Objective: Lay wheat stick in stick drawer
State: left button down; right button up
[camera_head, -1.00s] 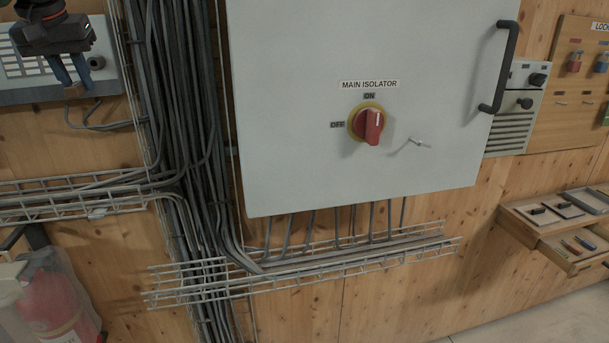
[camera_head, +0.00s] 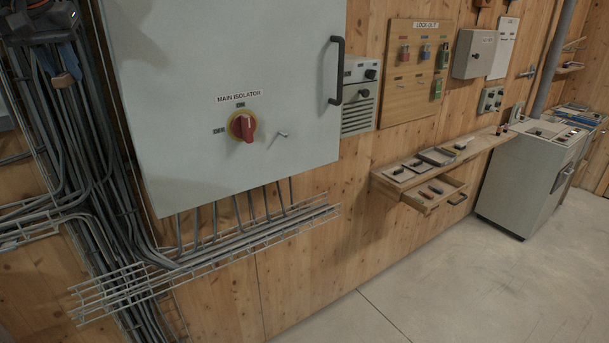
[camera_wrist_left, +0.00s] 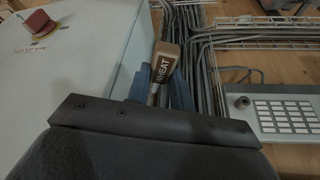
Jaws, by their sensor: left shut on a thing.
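The wheat stick (camera_wrist_left: 163,65) is a brown block with a dark WHEAT label, between the blue fingers of my left gripper (camera_wrist_left: 161,88) in the left wrist view. The left gripper (camera_head: 70,62) is shut on it and shows at the top left of the head view, in front of the cables. The stick's brown end (camera_head: 62,80) shows just below the fingers. An open drawer (camera_head: 443,201) under the wall shelf, right of centre, holds several small coloured sticks. It is far to the right of the left gripper. My right gripper is not in view.
A large grey isolator cabinet (camera_head: 190,130) with a red knob and a protruding handle (camera_head: 337,70) lies between gripper and drawer. Wire cable trays (camera_head: 220,250) run below it. Trays (camera_head: 395,174) sit on the shelf (camera_head: 480,145). The floor (camera_head: 430,280) before the drawer is clear.

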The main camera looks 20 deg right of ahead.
aim_at(445, 185)
jog(key=l+z, duration=0.25)
jog(key=z, duration=0.2)
jog(key=i+l+z, duration=0.1)
jog(key=z, duration=0.3)
jog(key=l, duration=0.1)
